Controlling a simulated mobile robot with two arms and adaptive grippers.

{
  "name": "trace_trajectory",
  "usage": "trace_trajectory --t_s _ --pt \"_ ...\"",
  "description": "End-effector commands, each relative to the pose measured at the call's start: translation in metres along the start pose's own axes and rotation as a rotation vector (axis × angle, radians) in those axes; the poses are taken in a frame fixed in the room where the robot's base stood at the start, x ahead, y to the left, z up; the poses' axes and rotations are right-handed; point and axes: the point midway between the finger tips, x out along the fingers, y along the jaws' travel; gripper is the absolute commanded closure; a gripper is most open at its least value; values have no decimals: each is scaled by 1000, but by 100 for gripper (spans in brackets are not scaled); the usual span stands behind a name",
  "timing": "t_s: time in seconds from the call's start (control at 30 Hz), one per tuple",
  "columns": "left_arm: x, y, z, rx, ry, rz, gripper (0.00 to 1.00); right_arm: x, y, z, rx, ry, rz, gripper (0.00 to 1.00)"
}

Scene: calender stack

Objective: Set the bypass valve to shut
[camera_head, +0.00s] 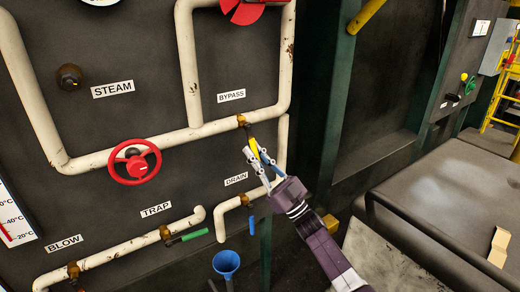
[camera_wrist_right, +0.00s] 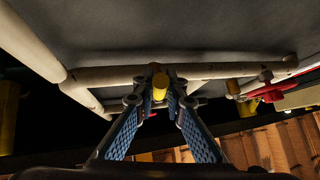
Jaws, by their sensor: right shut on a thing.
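The bypass valve has a brass body (camera_head: 242,120) on the white pipe just below the BYPASS label (camera_head: 231,96) in the head view. Its yellow lever (camera_head: 254,147) points down and slightly right from the body, across the run of the pipe. My right gripper (camera_head: 259,158) is shut on this lever, coming from the lower right. In the right wrist view the yellow lever (camera_wrist_right: 160,82) sits between the two fingertips of the gripper (camera_wrist_right: 160,100). The fingers hide part of the lever. My left gripper is not in view.
A red handwheel (camera_head: 134,162) is on the same pipe to the left. The drain pipe (camera_head: 226,207), a green-handled trap valve (camera_head: 187,237) and a blue funnel (camera_head: 226,263) are below. A dark bench-like block (camera_head: 440,200) stands at the right.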

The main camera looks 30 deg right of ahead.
Motion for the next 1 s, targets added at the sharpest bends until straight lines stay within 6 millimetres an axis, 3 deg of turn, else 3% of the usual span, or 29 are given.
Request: trace_trajectory --t_s 0.3,0.97,1.0 --pt "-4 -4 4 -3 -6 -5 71 3 -14 1 113 32 111 100" --pt "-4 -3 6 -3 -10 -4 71 3 -17 1 151 41 146 100" --pt "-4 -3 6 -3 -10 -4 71 3 -17 1 151 41 146 85"
